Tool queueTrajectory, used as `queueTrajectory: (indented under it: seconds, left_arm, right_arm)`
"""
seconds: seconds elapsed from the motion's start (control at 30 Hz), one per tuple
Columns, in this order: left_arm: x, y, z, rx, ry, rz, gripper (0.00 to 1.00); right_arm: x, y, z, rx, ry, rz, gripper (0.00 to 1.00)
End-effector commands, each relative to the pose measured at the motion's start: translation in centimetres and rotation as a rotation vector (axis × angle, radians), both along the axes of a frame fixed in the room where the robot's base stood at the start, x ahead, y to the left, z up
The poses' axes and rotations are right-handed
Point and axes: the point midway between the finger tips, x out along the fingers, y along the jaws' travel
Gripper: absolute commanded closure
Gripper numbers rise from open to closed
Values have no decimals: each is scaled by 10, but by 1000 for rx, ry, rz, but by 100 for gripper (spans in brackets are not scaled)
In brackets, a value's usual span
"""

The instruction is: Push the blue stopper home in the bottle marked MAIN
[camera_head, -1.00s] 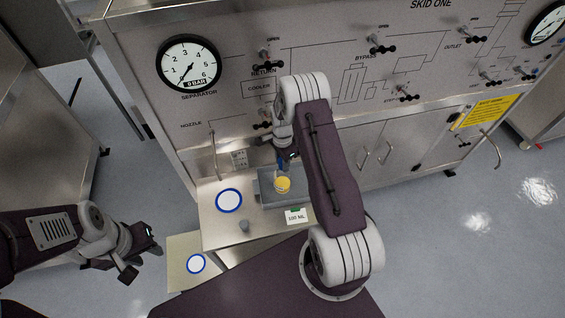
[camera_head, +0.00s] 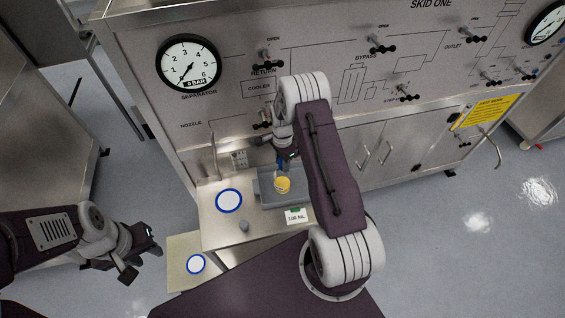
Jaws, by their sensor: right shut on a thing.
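My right gripper (camera_head: 283,157) points down over the grey tray on the bench, partly hidden by my own arm. It is shut on a small blue thing (camera_head: 281,165), which looks like the blue stopper. Just under it is a container with yellow contents (camera_head: 283,185) in the tray. Whether the blue thing touches or sits in its mouth is too small to tell. No MAIN marking is readable. My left gripper (camera_head: 143,254) is at the lower left, away from the bench, with its fingers apart and empty.
The grey tray (camera_head: 264,192) carries a "100 ML" card (camera_head: 296,216) at its front. A blue-ringed white disc (camera_head: 229,201) and a small grey piece (camera_head: 244,226) are on the bench. Another ringed disc (camera_head: 196,263) is lower. The skid panel (camera_head: 240,100) rises behind.

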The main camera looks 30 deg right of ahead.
Motion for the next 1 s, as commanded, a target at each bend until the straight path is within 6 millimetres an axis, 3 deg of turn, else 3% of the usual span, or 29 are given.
queueTrajectory:
  seconds: [0.73,0.77,0.8,0.83,1.0]
  left_arm:
    - [0,0,-15,0,0,0,64]
    - [0,0,-14,0,0,0,64]
    - [0,0,-14,0,0,0,64]
    - [0,0,-14,0,0,0,64]
    - [0,0,-14,0,0,0,64]
  right_arm:
    - [0,0,-19,0,0,0,100]
    - [0,0,-17,0,0,0,60]
    - [0,0,-17,0,0,0,49]
    - [0,0,-17,0,0,0,43]
    - [0,0,-17,0,0,0,43]
